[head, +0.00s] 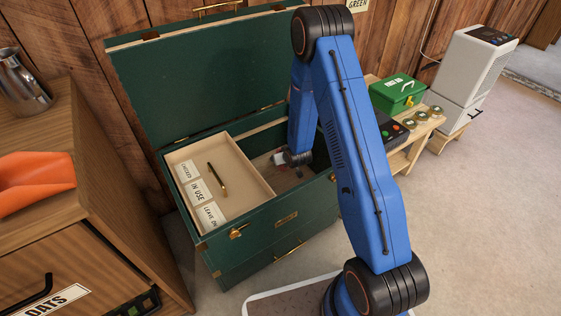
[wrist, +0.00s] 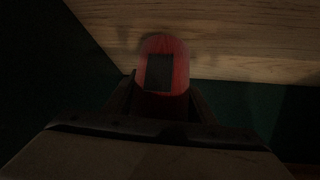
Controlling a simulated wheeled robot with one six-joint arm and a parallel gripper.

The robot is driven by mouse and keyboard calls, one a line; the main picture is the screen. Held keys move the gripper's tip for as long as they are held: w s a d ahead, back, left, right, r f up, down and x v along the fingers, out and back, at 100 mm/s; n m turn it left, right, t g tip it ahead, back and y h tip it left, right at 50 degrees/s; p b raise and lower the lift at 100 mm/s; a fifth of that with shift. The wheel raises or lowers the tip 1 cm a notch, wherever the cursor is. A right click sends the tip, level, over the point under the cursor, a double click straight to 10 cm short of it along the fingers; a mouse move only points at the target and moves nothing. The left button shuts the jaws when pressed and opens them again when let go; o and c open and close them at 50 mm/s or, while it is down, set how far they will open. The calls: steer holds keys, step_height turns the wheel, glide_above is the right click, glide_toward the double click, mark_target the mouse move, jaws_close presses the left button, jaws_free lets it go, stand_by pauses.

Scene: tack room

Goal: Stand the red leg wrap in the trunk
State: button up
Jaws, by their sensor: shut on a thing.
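The red leg wrap (wrist: 176,62) shows in the wrist view as a rounded red roll with a dark patch. My gripper (wrist: 163,92) is shut on it, with a dark finger on each side. The green trunk (head: 258,238) stands open with its lid up against the wall. In the head view my blue arm reaches down into the trunk's right part, right of a wooden tray (head: 248,163). There the wrap cannot be made out. The wrist view is dark, with pale wood beyond the wrap; whether the wrap touches anything below is unclear.
The tray holds a brass-coloured pen-like item (head: 217,178) and white labels, one reading IN USE. A wooden cabinet (head: 120,215) stands close on the left. A low bench on the right carries a green box (head: 398,93) and several small tins. Open floor lies at the right.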

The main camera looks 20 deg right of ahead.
steer(key=shift+f, duration=1.2)
steer(key=shift+f, duration=0.1)
steer(key=o, duration=1.1)
